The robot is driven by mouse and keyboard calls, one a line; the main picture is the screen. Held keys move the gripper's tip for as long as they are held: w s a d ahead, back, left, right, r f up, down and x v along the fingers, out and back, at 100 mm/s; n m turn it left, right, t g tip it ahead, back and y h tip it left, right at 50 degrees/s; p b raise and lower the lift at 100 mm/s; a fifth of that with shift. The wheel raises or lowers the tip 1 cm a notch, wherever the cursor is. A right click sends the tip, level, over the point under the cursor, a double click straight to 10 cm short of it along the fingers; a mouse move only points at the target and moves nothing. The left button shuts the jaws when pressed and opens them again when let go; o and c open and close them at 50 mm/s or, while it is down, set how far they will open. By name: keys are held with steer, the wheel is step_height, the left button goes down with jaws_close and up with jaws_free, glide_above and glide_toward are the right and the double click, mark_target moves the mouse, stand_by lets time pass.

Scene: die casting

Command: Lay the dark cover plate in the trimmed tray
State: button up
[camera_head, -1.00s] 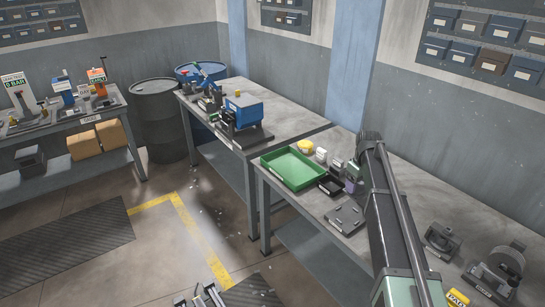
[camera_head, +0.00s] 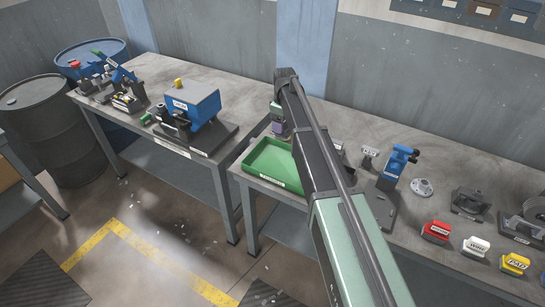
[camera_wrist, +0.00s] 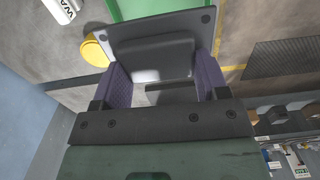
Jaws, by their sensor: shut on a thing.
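The dark cover plate (camera_wrist: 123,32) is between the purple fingers of my gripper (camera_wrist: 163,80) in the wrist view. It is a flat dark grey plate with a raised middle block and small corner holes. My gripper is shut on it. The trimmed tray (camera_head: 264,160) is a shallow green tray near the bench's left end in the head view, its right part hidden behind my arm. Its green edge also shows beyond the plate in the wrist view (camera_wrist: 140,8). The gap between plate and tray is hard to judge. In the head view the plate is hidden.
A yellow round piece (camera_wrist: 95,52) lies beside the plate's left edge in the wrist view. A blue machine (camera_head: 193,104) stands on the bench to the left. A dark flat fixture (camera_head: 380,205) and red, white and yellow blocks stand to the right.

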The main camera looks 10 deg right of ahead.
mark_target(282, 165)
steer(key=shift+w, duration=0.25)
steer(key=shift+s+d+f+b, duration=0.1)
steer(key=shift+d+f+b, duration=0.05)
steer(key=shift+f+b, duration=0.2)
step_height(282, 165, down, 20)
steer(key=b, duration=1.9)
steer(key=shift+r+b, duration=0.15)
steer(key=shift+b, duration=0.25)
steer(key=shift+r, duration=0.25)
steer(key=shift+f, duration=0.15)
steer(key=o, duration=1.3)
